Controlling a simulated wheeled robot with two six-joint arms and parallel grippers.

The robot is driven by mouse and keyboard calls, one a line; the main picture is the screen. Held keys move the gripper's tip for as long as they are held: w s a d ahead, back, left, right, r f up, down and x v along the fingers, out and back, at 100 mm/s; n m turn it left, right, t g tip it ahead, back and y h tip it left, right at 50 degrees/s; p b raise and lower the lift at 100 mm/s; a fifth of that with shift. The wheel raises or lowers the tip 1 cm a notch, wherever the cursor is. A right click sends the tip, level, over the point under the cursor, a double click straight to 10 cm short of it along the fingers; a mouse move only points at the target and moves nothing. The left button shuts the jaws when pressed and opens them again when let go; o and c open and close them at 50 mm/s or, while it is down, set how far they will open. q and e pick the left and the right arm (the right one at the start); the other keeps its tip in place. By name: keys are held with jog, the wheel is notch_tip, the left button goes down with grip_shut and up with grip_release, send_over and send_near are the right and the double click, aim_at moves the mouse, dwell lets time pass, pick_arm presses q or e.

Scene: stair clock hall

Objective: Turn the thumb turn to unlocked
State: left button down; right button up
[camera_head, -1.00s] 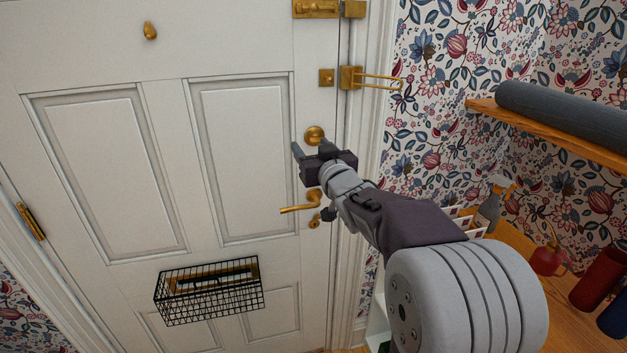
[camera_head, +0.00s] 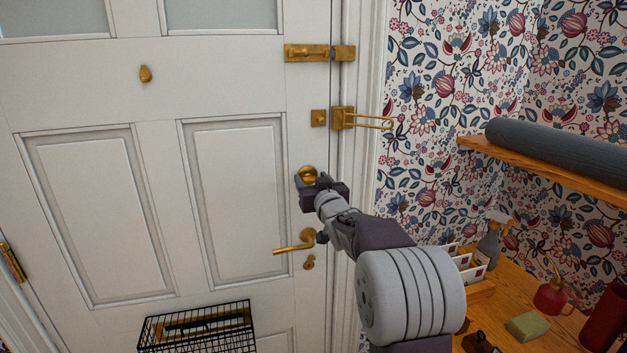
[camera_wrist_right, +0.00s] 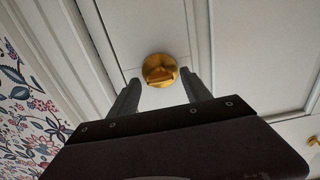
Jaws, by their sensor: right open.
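The thumb turn (camera_head: 308,173) is a round brass piece on the white door (camera_head: 155,100), above the lever handle (camera_head: 296,244). In the right wrist view the thumb turn (camera_wrist_right: 160,70) shows a raised grip across its round plate. My right gripper (camera_head: 310,182) is at the thumb turn and covers part of it in the head view. In the right wrist view its open fingers (camera_wrist_right: 160,92) stand on either side below the brass plate, with a gap between them. I cannot tell whether they touch it. My left gripper is not in view.
A brass slide bolt (camera_head: 318,52) and a door guard with a loop (camera_head: 345,118) sit higher on the door edge. A wire basket (camera_head: 196,330) hangs low on the door. At right are a shelf with a grey roll (camera_head: 560,160) and a bench with a spray bottle (camera_head: 488,245).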

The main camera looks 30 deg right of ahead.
grip_shut()
jog(key=n+b, duration=0.3)
jog(key=n, duration=0.1)
jog(key=shift+f, duration=0.2)
jog(key=n+b, duration=0.3)
jog(key=n, duration=0.1)
jog(key=shift+w+a+n, duration=0.1)
jog(key=shift+n, duration=0.2)
jog(key=n+b, duration=0.2)
jog(key=n, duration=0.2)
jog(key=n+b, duration=0.1)
jog(key=n, duration=0.4)
jog(key=shift+r+n, duration=0.1)
jog(key=shift+n, duration=0.2)
